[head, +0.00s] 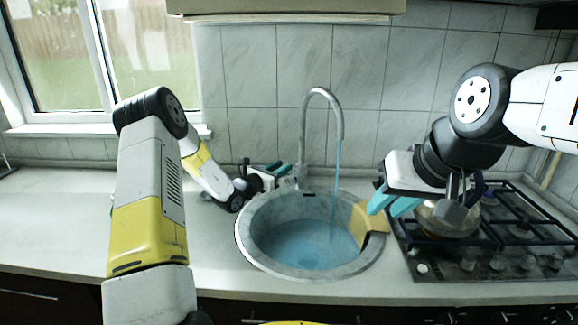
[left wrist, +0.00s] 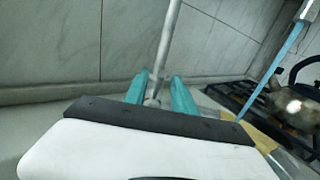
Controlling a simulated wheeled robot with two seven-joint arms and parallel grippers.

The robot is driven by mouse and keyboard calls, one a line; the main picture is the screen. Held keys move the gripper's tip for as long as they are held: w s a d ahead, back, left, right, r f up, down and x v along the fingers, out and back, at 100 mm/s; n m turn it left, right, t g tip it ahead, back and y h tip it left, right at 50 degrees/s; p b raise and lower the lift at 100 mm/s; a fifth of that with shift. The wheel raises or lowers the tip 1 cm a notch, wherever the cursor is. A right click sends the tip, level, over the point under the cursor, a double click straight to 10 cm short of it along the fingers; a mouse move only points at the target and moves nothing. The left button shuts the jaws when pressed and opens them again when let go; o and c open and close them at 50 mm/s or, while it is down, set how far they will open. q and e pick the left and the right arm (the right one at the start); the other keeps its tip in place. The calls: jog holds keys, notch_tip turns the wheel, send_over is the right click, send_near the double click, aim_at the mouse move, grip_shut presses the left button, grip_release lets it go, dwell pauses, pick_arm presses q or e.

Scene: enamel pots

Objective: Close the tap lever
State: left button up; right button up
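The grey tap (head: 304,130) rises behind the round sink (head: 252,252) and curves over it. Blue water (head: 337,180) runs from its spout into the basin. My left gripper (head: 279,169) is at the foot of the tap, on its left side. In the left wrist view its teal fingers (left wrist: 160,90) are apart, with the tap's foot (left wrist: 153,98) seen between them. The lever is small and largely hidden there; I cannot tell whether the fingers touch it. My right gripper (head: 394,204) hangs open and empty right of the sink, with teal fingers apart.
A yellow-tan board or cloth (head: 370,228) lies on the sink's right rim. A metal kettle (head: 447,218) stands on the gas hob (head: 480,255) at the right; it also shows in the left wrist view (left wrist: 295,105). The counter (head: 60,225) at left is clear. A tiled wall (head: 250,75) stands close behind the tap.

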pick_arm(q)
jog(key=shift+x, duration=1.25)
grip_shut()
dwell(0.5)
